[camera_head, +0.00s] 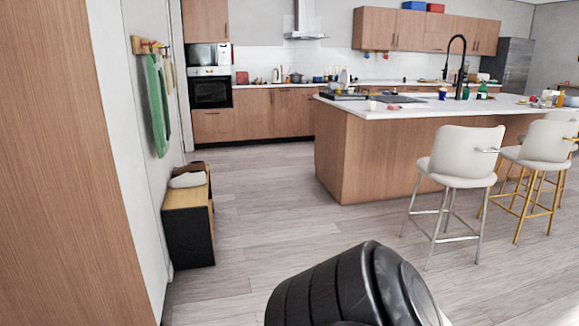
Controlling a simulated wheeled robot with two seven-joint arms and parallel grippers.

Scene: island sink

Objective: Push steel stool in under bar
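The steel stool (462,158) has a white padded seat and back on thin silver legs. It stands upright on the floor at the near side of the bar (350,160), a wood-sided island with a white top. The stool's backrest faces me and overlaps the bar's front panel in the picture. Its legs stand on open floor in front of the panel; how far the seat reaches under the top is hard to tell. Neither of my grippers shows in the head view.
A similar white stool with gold legs (542,147) stands close on the right, with another partly behind it. A black bench with a wooden top (188,205) stands by the left wall. The grey wood floor (290,205) left of the bar is clear.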

